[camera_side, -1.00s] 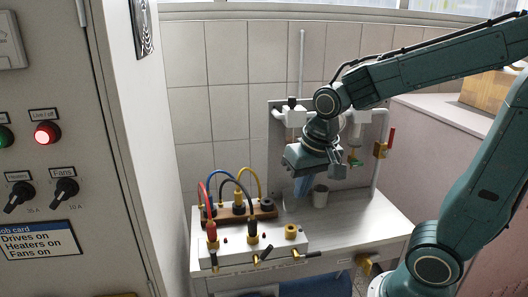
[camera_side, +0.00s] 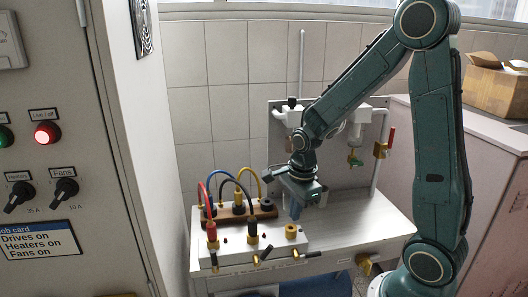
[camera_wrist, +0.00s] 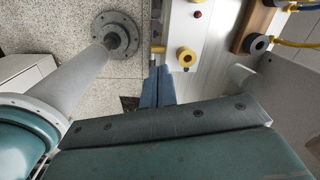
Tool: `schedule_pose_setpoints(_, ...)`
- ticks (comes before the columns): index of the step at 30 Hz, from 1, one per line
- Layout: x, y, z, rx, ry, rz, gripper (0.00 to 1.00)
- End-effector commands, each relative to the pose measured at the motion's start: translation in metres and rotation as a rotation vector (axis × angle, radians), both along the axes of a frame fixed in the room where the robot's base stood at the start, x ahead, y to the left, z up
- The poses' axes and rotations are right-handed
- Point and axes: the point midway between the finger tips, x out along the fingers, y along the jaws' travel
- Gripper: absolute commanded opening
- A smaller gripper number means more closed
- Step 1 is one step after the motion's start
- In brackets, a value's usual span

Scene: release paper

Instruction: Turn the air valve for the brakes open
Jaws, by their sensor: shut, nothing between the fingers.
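A white valve box (camera_side: 225,250) stands on the bench, with small black-handled levers on its front: a left one (camera_side: 214,262), a middle one (camera_side: 263,253) and a right one (camera_side: 307,255). I cannot read which is for the brakes. Red and black hoses rise from its top; the brass port (camera_side: 291,231) at its right end has no hose and also shows in the wrist view (camera_wrist: 186,57). My gripper (camera_side: 295,212) is shut and empty, pointing down above and just behind that port. In the wrist view its fingertips (camera_wrist: 158,70) are together, near the box's front edge.
Behind the box, a brown block (camera_side: 235,213) holds blue and yellow hoses and a black socket (camera_side: 266,204). Wall pipes carry a red-handled valve (camera_side: 390,138) and a green one (camera_side: 355,158). The bench right of my gripper is clear.

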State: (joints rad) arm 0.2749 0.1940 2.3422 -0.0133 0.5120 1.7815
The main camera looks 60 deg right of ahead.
Motion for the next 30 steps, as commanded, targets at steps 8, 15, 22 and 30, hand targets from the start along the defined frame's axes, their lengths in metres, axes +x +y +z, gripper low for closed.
schedule_pose_setpoints(8, 0.001, -0.005, -0.01, 0.02, 0.007, -0.129, 0.0)
schedule_pose_setpoints(15, 0.001, -0.005, -0.013, 0.02, 0.009, -0.128, 0.0)
schedule_pose_setpoints(22, 0.002, -0.005, -0.025, 0.02, 0.012, -0.127, 0.0)
schedule_pose_setpoints(30, 0.004, -0.005, -0.051, 0.02, 0.013, -0.126, 0.0)
